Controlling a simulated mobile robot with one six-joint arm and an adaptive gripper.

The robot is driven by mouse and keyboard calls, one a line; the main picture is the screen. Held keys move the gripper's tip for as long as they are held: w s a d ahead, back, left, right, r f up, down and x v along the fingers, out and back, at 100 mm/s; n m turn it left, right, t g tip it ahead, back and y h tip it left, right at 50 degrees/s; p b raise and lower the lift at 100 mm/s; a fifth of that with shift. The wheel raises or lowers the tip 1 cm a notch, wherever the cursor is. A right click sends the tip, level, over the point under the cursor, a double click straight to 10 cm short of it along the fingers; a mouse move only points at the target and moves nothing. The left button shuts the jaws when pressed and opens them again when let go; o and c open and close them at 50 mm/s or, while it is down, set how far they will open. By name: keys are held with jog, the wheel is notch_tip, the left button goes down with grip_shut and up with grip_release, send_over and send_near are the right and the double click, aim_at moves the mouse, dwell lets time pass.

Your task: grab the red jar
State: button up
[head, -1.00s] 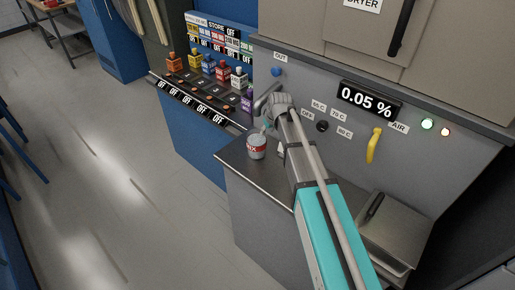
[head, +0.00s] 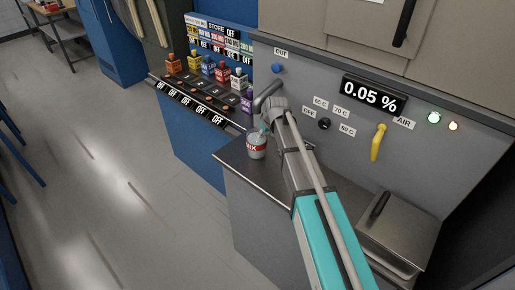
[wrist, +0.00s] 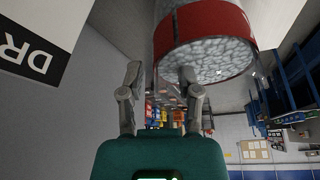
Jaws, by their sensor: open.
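The red jar (head: 222,75) stands in the row of coloured jars on the blue store shelf in the head view, between a blue jar (head: 208,66) and a white jar (head: 239,79). My gripper (head: 261,132) is at the end of my arm, just above the cup marked MIX on the counter, well to the right of and nearer than the red jar. In the wrist view my gripper (wrist: 160,82) has its two fingers apart, with nothing clearly held. Small coloured jars (wrist: 165,110) show far off between the fingers; the red one is too small to make out surely.
The MIX cup (head: 256,147) stands on the counter (head: 241,161); a red-banded vessel with pale pellets (wrist: 205,55), likely this cup, is close to the fingers in the wrist view. Open floor (head: 110,190) lies left.

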dwell(0.3)
grip_shut()
dwell(0.3)
